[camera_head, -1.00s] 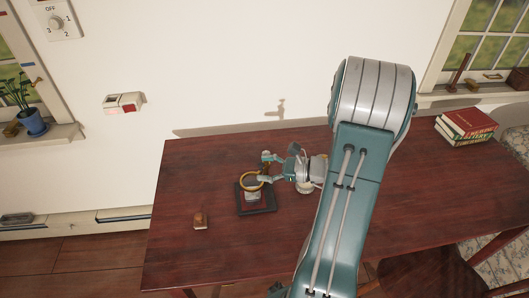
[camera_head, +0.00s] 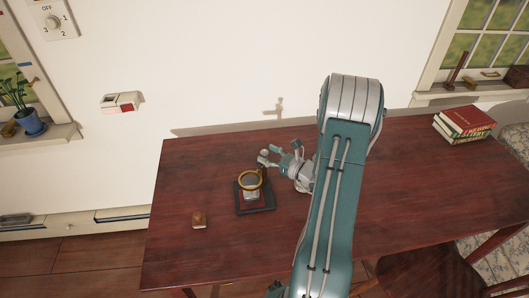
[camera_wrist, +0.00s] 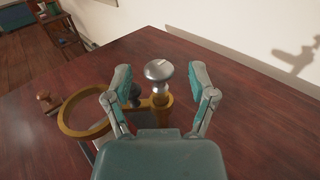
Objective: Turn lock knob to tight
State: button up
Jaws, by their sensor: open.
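The lock knob (camera_wrist: 158,70) is a silver round cap with a line mark on its top, on a brass post in the wrist view. The post joins a brass ring (camera_wrist: 65,112) that reaches to the left. In the head view the ring (camera_head: 260,179) stands over a dark square base (camera_head: 256,208). My gripper (camera_wrist: 159,77) is open, with one teal-padded finger on each side of the knob and gaps between. In the head view my gripper (camera_head: 272,153) is at the ring's upper right. The lower post is partly hidden by my gripper body.
A small wooden stamp-like object (camera_head: 199,220) stands left of the base on the dark red table (camera_head: 190,255). The white wall (camera_head: 220,60) rises behind. The table's left front is clear.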

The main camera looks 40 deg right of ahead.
jog(key=shift+w+a, duration=0.2)
jog(key=shift+w, duration=0.5)
